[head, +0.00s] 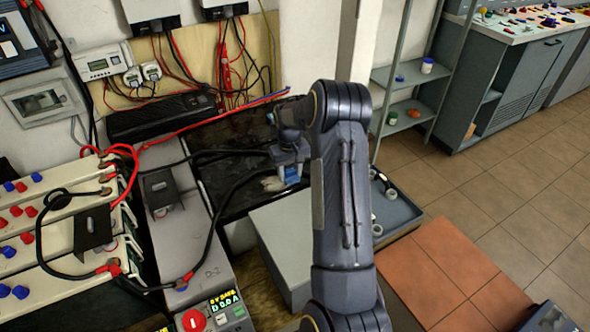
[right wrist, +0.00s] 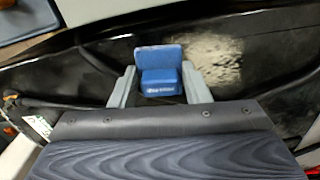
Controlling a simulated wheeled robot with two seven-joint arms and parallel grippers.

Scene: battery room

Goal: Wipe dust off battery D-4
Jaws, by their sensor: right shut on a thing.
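My right gripper (head: 289,173) reaches over a dark, flat-topped unit (head: 228,180) beside the wall panel. In the right wrist view, its two grey fingers (right wrist: 160,92) are shut on a blue block-shaped wiping tool (right wrist: 160,58), which has a flat upright face and small unreadable lettering. A pale dust patch (right wrist: 213,62) lies on the dark surface just right of the tool, and it also shows in the head view (head: 272,184). I cannot tell whether the tool touches the surface. No D-4 label is legible. My left gripper is not in view.
A grey cabinet (head: 190,240) with a red button and small display stands left of the dark unit. Black and red cables (head: 215,120) run around the unit. A grey box (head: 283,232) and blue tray (head: 398,208) lie near my right arm. Tiled floor (head: 500,230) is open at right.

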